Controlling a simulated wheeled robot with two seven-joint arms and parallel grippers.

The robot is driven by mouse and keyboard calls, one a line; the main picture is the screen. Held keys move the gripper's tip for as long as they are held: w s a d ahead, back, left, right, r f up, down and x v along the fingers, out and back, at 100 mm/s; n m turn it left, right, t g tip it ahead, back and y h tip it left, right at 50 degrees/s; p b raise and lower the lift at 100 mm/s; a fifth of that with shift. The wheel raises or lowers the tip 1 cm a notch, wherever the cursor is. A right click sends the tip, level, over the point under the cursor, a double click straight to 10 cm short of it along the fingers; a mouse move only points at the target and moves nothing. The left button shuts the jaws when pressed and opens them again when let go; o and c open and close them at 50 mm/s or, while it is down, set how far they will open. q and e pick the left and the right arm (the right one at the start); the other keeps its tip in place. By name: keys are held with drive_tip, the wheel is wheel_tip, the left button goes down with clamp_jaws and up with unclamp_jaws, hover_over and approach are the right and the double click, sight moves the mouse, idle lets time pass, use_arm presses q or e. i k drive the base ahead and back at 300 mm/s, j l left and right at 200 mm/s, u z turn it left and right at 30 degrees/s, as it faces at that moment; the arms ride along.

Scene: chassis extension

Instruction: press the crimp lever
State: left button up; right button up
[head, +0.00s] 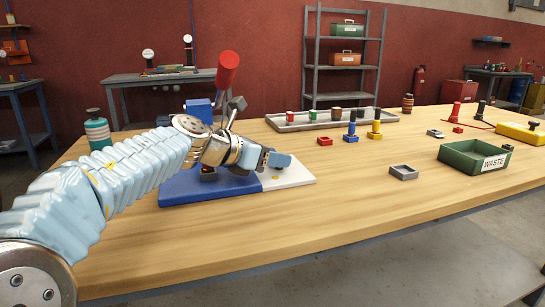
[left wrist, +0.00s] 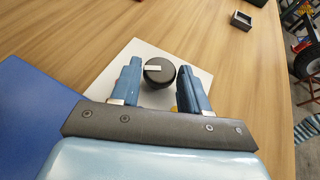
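The crimp press has a blue base (head: 185,190) with a white plate (head: 295,175) at its right end. Its lever has a red handle (head: 228,68) and stands raised, nearly upright, behind my left wrist. My left gripper (head: 277,160) is low over the white plate, to the right of the lever and apart from the red handle. In the left wrist view its two blue fingers are open, with a black round piece (left wrist: 159,72) with a pale strip on top between them; contact is not clear. My arm hides the press's middle. My right gripper is out of view.
A grey tray (head: 290,126) with several coloured pieces lies behind the press. A small grey open box (head: 403,172) and a green waste bin (head: 474,160) are farther right.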

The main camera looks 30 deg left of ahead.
sight(229, 61)
drive_tip(key=k+l, duration=0.2)
drive_tip(key=l, duration=0.2)
drive_tip(key=k+l, duration=0.2)
drive_tip(key=l, duration=0.25)
drive_tip(key=k+l, duration=0.2)
drive_tip(key=l, duration=0.2)
drive_tip(key=u, duration=0.05)
